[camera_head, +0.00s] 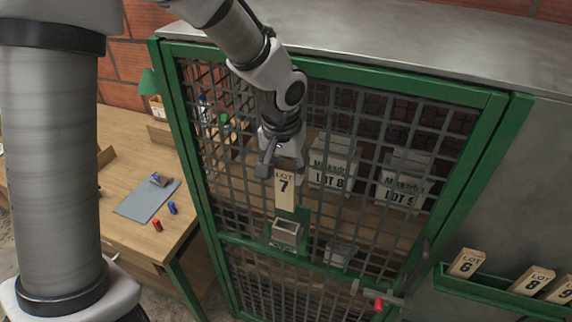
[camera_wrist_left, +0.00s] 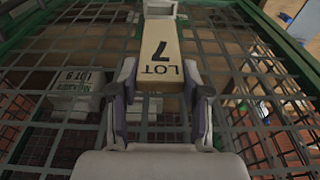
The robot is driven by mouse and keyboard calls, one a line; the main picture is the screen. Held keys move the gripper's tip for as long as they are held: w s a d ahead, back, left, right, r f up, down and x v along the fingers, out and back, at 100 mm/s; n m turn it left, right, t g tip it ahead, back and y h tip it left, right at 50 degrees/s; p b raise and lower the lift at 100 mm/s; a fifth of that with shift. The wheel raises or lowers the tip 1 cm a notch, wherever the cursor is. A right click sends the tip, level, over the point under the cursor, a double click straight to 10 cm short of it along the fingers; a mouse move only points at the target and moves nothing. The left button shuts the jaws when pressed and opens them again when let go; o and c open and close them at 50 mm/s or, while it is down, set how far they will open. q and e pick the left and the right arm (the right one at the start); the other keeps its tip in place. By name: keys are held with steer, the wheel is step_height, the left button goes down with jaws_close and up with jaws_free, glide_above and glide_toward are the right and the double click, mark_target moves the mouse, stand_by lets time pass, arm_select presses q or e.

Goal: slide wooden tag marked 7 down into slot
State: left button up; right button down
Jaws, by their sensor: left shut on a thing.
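The wooden tag marked LOT 7 (camera_head: 285,195) hangs upright in front of the mesh door, its label facing out. My left gripper (camera_head: 280,168) is shut on its upper end; in the left wrist view the tag (camera_wrist_left: 160,48) runs between the fingers (camera_wrist_left: 160,105). A small pale metal slot holder (camera_head: 286,232) on a green plate is fixed to the door just below the tag. In the head view green plate shows between the tag's lower end and the holder. In the wrist view the holder (camera_wrist_left: 160,8) lies at the tag's far end. My right gripper is out of view.
The green-framed mesh door (camera_head: 400,160) stands close behind my gripper. Boxes marked LOT 8 (camera_head: 330,170) and LOT 9 (camera_head: 402,190) sit behind it. A second holder (camera_head: 339,253) is to the right. A green rack (camera_head: 480,290) holds other tags. A wooden desk (camera_head: 130,225) stands left.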

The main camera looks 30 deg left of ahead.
mark_target(286, 189)
arm_select(q)
steer(key=shift+w+a+f+b, duration=0.1)
steer(key=shift+w+f+b, duration=0.2)
steer(key=shift+f, duration=0.3)
steer(key=shift+w+a+f+b, duration=0.1)
steer(key=shift+w+f+b, duration=0.2)
steer(key=shift+f, duration=0.25)
steer(key=f+b, duration=0.1)
steer(key=s+f+b, duration=0.1)
steer(key=f, duration=0.1)
steer(key=shift+d+f+b, duration=0.1)
steer(key=shift+d+b, duration=0.05)
steer(key=shift+b, duration=0.25)
steer(key=shift+w+f, duration=0.1)
steer(key=shift+f, duration=0.15)
steer(key=shift+w+f, duration=0.1)
steer(key=shift+w, duration=0.15)
steer(key=shift+s, duration=0.15)
steer(key=shift+s+r, duration=0.1)
steer(key=shift+r, duration=0.1)
steer(key=shift+f, duration=0.1)
